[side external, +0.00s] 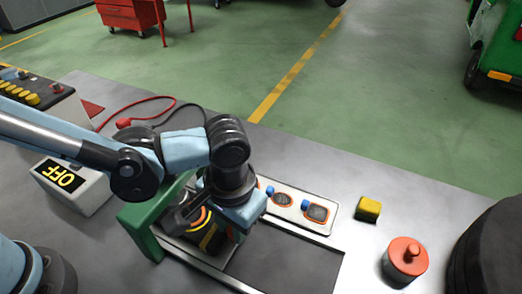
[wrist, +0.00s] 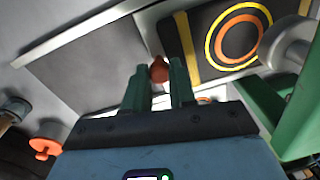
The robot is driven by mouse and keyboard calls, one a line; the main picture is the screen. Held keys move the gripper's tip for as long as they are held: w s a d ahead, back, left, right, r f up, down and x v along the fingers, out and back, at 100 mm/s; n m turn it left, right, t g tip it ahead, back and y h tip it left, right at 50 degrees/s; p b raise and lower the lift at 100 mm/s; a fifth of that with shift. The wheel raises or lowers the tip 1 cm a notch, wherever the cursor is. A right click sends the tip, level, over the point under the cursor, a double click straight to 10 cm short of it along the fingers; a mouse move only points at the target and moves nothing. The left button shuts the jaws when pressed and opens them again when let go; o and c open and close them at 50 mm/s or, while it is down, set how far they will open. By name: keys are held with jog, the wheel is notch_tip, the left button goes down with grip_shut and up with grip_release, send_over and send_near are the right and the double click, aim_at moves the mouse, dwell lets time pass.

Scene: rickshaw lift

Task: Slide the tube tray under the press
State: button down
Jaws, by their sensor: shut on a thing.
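The tube tray (wrist: 205,72) shows in the wrist view as a dark plate with yellow bands and orange and yellow rings; in the side view its ringed part (side external: 207,240) is partly hidden by my arm. My gripper (wrist: 158,82) is shut on a small orange-red knob (wrist: 158,68) at the tray's near edge. The green press frame (side external: 143,222) stands at the left end of the tray; its green post (wrist: 297,125) is at the right in the wrist view. A silver round part (wrist: 285,42) is beside the rings. How far the tray lies under the press cannot be told.
A bare grey bed (side external: 285,262) between metal rails lies right of the tray. A strip with orange-ringed dark patches (side external: 317,212) is behind it. A yellow block (side external: 368,208), a red-topped pot (side external: 405,258) and a black tyre (side external: 492,255) are at right. An OFF box (side external: 72,185) is left.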

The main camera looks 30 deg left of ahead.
aim_at(216, 225)
jog(key=shift+a, duration=1.95)
jog(key=c, duration=0.9)
grip_release()
jog(key=shift+d, duration=0.1)
jog(key=r, duration=1.2)
jog(key=shift+d, duration=0.3)
